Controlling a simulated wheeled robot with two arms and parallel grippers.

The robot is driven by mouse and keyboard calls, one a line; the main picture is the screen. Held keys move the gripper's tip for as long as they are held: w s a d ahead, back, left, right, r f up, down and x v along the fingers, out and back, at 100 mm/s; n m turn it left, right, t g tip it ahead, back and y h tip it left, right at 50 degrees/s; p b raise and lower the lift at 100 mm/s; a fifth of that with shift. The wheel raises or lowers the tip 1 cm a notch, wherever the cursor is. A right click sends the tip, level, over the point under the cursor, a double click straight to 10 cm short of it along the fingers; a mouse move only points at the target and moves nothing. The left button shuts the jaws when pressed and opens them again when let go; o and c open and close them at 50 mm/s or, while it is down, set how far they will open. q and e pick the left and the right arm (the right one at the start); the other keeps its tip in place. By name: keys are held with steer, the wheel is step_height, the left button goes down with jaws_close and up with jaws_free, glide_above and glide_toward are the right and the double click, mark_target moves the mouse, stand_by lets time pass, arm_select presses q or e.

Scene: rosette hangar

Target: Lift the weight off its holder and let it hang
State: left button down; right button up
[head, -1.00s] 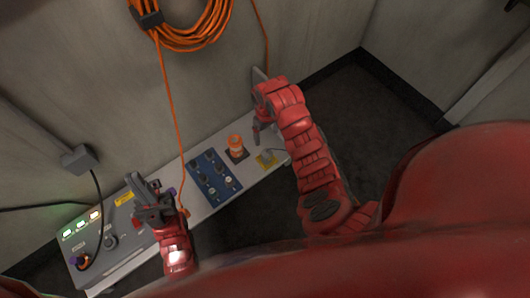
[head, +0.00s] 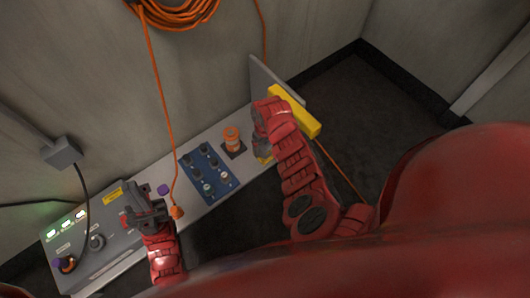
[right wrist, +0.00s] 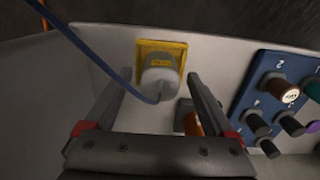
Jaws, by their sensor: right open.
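The weight (right wrist: 160,70) appears to be the pale grey cylinder in the right wrist view. It sits upright in a yellow square holder (right wrist: 178,47), with a blue cord running from it to the upper left. My right gripper (right wrist: 160,78) is open, its fingers on either side of the weight with gaps visible. In the head view my right gripper (head: 263,146) is over the right end of the bench and mostly hides the weight. My left gripper (head: 148,212) is at the grey control box; its jaw state is unclear.
The bench (head: 194,212) carries a blue knob panel (head: 211,171), an orange cylinder (head: 232,138) and a grey control box (head: 97,240). An orange cord (head: 166,120) hangs beside my left gripper. A yellow bar (head: 297,112) lies behind my right arm. The dark floor at right is clear.

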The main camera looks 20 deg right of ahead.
steer(key=shift+r, duration=0.1)
jaws_close()
stand_by(0.3)
